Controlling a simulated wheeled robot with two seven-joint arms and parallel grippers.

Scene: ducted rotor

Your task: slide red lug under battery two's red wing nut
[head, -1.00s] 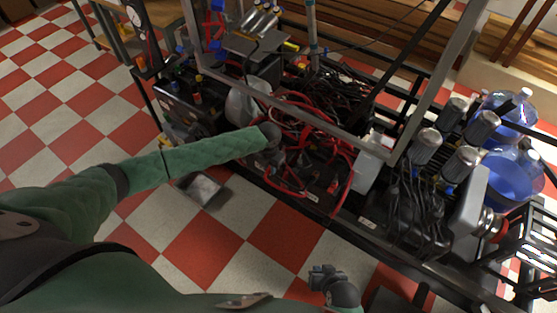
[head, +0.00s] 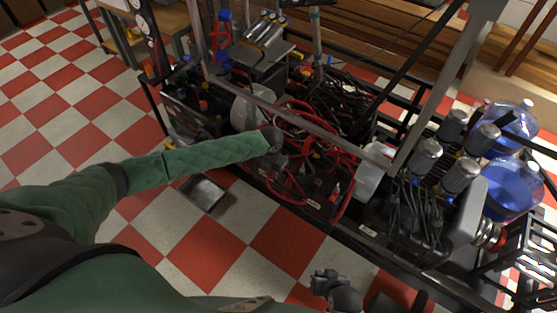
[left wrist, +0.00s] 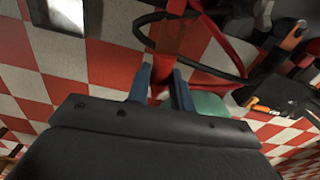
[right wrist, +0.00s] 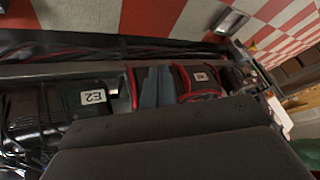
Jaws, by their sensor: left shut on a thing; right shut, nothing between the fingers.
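My left gripper (head: 279,143) reaches in among red cables over the dark frame. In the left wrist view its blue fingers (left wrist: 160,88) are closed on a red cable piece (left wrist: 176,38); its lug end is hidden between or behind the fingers. A dark battery block (head: 318,196) with a small red part (head: 334,188) on top lies right of this gripper. I cannot tell whether the red part is the wing nut, or which battery is number two. My right gripper (head: 325,280) is shut and empty in front of the frame; its fingers also show in the right wrist view (right wrist: 157,86).
Red cables (head: 300,122) loop around the left gripper. A white jug (head: 250,108) stands behind it. A grey frame bar (head: 310,117) crosses above the cables. Metal cylinders (head: 458,172) and blue bottles (head: 515,185) stand at the right.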

